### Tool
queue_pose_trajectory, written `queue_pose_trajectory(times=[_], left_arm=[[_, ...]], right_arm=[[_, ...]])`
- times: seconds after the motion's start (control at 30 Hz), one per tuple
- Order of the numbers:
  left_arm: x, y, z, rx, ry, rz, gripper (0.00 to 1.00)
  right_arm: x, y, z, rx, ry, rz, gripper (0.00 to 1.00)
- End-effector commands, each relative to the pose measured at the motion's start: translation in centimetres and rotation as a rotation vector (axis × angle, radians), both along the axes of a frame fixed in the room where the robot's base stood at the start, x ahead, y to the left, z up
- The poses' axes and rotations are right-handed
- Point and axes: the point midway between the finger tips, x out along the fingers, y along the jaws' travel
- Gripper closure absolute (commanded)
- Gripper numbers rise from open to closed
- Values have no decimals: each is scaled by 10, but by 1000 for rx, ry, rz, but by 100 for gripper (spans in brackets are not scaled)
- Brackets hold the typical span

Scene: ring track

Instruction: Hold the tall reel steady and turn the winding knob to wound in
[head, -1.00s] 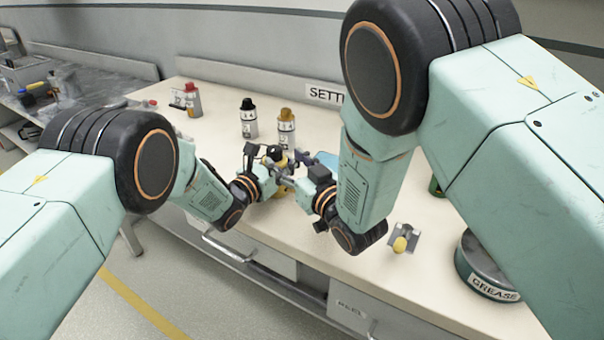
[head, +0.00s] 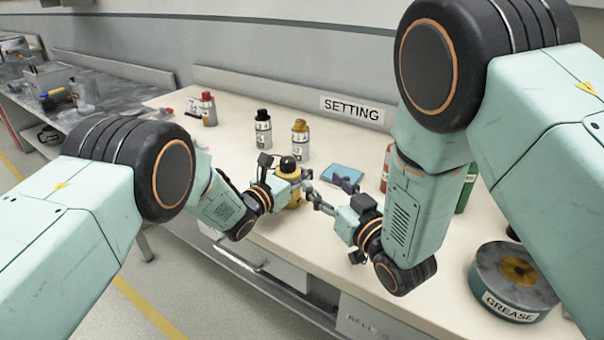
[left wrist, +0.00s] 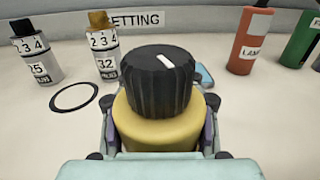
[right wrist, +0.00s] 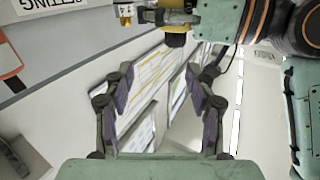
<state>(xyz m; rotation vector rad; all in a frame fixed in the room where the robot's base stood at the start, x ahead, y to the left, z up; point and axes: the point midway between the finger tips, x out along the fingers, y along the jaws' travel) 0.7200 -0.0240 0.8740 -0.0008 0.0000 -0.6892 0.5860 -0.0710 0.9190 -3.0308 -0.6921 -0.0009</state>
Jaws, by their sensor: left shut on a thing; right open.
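The tall reel has a yellow body (head: 292,195) with a ribbed black winding knob (head: 288,166) on top. It stands upright near the bench's front edge. In the left wrist view the knob (left wrist: 160,85) bears a white mark near its far edge, slightly right of centre; the yellow body (left wrist: 155,132) sits between my fingers. My left gripper (head: 283,187) is shut on the yellow body below the knob. My right gripper (head: 325,193) is open and empty, to the right of the reel and apart from it. In the right wrist view the reel (right wrist: 175,38) shows at the top, beyond the fingertips.
Two numbered bottles, black-capped (head: 263,130) and yellow-capped (head: 300,140), stand behind the reel. A blue pad (head: 342,174) lies behind my right gripper. A GREASE tin (head: 512,280) stands at right. A black ring (left wrist: 75,96) lies flat on the bench.

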Motion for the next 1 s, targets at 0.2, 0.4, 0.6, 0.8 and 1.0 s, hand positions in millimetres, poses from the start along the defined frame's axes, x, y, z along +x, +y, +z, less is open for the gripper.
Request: queue_pose_trajectory(times=[0.2, 0.4, 0.6, 0.8, 1.0], left_arm=[[0, 0, 1, -1, -2, 0, 100], [0, 0, 1, -1, -1, 0, 100], [0, 0, 1, -1, -1, 0, 100], [0, 0, 1, 0, -1, 0, 100], [0, 0, 1, -1, -2, 0, 100]], right_arm=[[24, -27, 5, 61, -11, 83, 44], [29, -30, 5, 36, -22, 233, 44], [22, -18, 3, -14, -25, 356, 44], [23, -7, -1, -36, -15, 394, 44], [43, 17, -2, -37, -14, 396, 44]])
